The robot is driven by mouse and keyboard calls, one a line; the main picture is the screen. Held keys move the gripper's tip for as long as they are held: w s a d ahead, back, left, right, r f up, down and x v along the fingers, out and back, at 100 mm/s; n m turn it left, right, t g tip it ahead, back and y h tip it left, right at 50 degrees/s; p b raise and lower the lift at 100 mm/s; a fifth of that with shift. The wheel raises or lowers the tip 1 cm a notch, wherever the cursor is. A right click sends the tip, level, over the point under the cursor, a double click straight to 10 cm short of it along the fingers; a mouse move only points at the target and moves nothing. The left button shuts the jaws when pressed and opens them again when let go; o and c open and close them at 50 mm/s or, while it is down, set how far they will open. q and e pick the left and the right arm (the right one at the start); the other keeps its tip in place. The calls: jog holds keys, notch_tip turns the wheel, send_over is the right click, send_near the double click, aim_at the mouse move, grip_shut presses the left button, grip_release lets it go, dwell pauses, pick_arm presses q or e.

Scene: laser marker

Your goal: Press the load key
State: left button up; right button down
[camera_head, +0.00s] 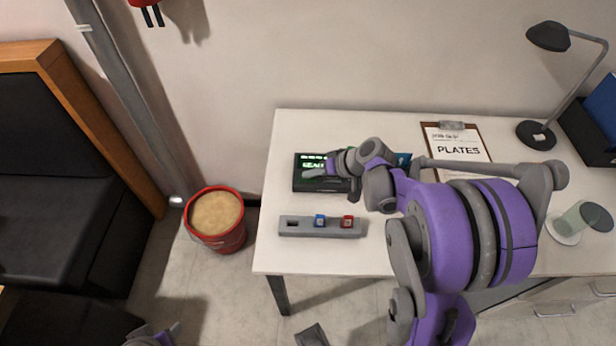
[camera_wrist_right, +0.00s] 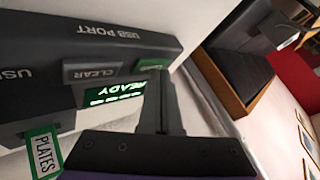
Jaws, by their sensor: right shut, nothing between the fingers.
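The black marker unit (camera_head: 299,183) lies on the white table with a lit green display. In the right wrist view its display (camera_wrist_right: 115,92) reads READY, next to a grey CLEAR key (camera_wrist_right: 92,72) and a green key (camera_wrist_right: 150,64) whose label I cannot read. My right gripper (camera_head: 314,172) is shut and empty, over the unit's front. In the wrist view its fingertips (camera_wrist_right: 161,80) are close to the green key; I cannot tell whether they touch it. My left gripper (camera_head: 152,335) is cut off at the bottom edge, its jaws unclear.
A green PLATES tag (camera_wrist_right: 43,152) sticks out at the unit's USB side. A grey holder (camera_head: 303,233) in front carries a blue stick (camera_head: 320,220) and a red stick (camera_head: 347,221).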

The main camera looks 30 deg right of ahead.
aim_at(311, 180)
dwell(0.5)
jog(key=shift+r+p, duration=0.55)
jog(key=shift+r, duration=0.2)
notch_tip(311, 180, up, 5)
jog(key=p, duration=0.3)
jog(key=shift+p, duration=0.4)
dwell(0.4)
